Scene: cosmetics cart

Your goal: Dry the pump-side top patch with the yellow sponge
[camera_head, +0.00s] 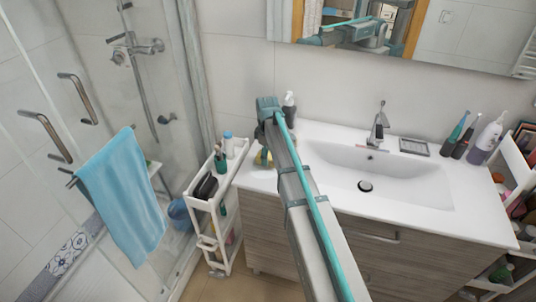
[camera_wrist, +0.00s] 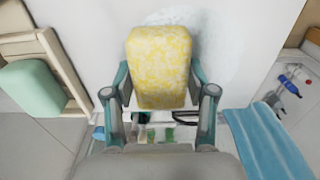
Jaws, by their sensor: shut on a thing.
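My gripper (camera_wrist: 159,82) is shut on the yellow sponge (camera_wrist: 160,58), which has a pale mottled face, in the wrist view. The sponge is over the white countertop; I cannot tell whether it touches. A faint speckled wet-looking patch (camera_wrist: 212,48) shows on the white surface beside the sponge, partly hidden by it. In the head view, a bit of the sponge (camera_head: 262,158) shows at the left end of the counter (camera_head: 310,130), below my wrist. The pump bottle (camera_head: 289,108) stands at the back of the counter, just right of my wrist.
A white slim cart (camera_head: 205,205) with bottles stands left of the counter. A blue towel (camera_head: 122,195) hangs on the shower door. The sink basin (camera_head: 405,180), faucet (camera_head: 377,130), soap dish (camera_head: 414,147) and toothbrushes (camera_head: 456,132) are to the right of my arm.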

